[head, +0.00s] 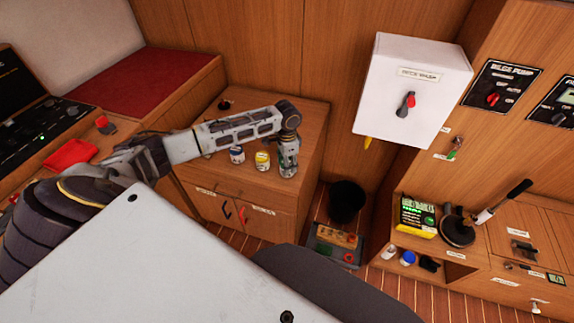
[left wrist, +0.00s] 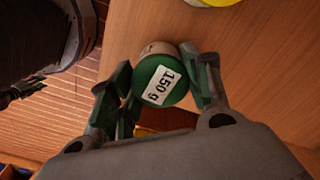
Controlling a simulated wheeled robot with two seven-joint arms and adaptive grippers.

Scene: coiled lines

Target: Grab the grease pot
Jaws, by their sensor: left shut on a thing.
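A small pot with a green lid (left wrist: 158,84) and a white "150 g" label sits between the fingers of my left gripper (left wrist: 157,72) in the left wrist view. The fingers are shut on its sides. In the head view my left gripper (head: 288,168) points down at the right front of the wooden cabinet top (head: 305,120) and mostly hides this pot. I cannot tell whether the pot touches the top. My right gripper is not in view.
A yellow pot (head: 262,160) and a blue-and-white pot (head: 237,155) stand to the left of my gripper. A black bin (head: 346,201) and a crate (head: 335,262) are on the floor. A white switch box (head: 390,80) hangs at the right.

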